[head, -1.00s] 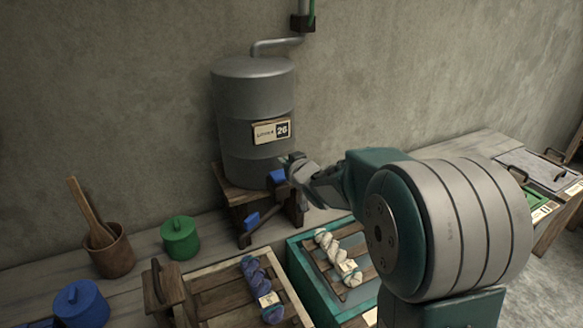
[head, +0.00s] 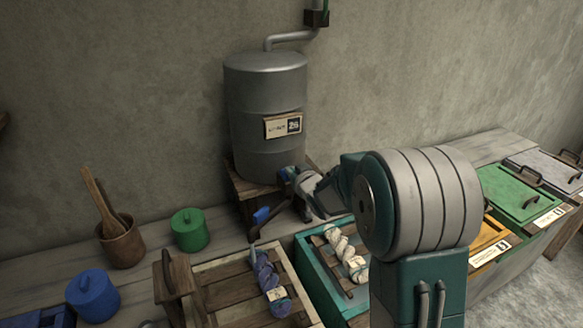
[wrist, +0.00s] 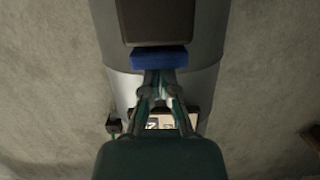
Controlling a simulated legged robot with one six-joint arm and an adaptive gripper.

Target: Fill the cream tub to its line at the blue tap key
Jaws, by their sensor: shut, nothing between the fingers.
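I cannot make out a cream tub in either view.
The tank stands on a wooden stand (head: 243,190). A wooden crate (head: 215,275) with a blue skein and a teal crate (head: 320,275) with a white skein are in front.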

